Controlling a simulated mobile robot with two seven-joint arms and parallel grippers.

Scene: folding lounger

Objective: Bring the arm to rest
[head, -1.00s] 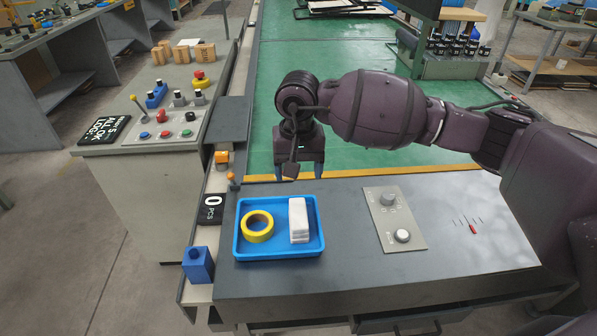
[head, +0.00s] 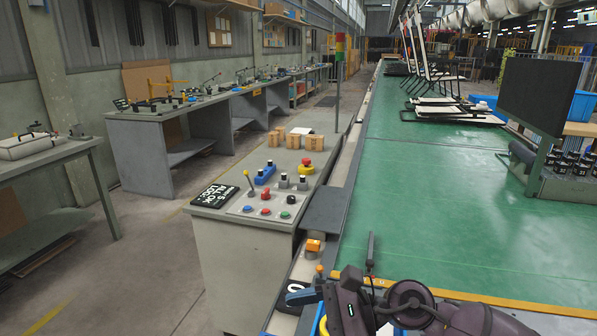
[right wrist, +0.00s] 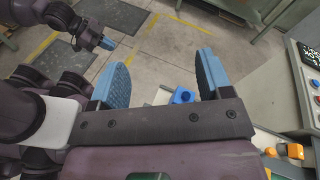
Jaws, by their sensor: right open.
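My right gripper (right wrist: 163,72) is open in the right wrist view, its two blue-padded fingers wide apart with nothing between them. In the head view my right arm (head: 405,305) crosses the bottom edge, low over the near workbench, with the gripper end towards the left. My left gripper (right wrist: 103,42) shows at the upper left of the right wrist view, small, over the floor and apart from the right one. Whether its fingers are apart is too small to tell. The left arm is not in the head view.
The grey control console (head: 240,235) stands left of the green conveyor (head: 450,190). A blue box (right wrist: 183,95) lies beyond my right fingers. The blue tray is mostly hidden behind my arm.

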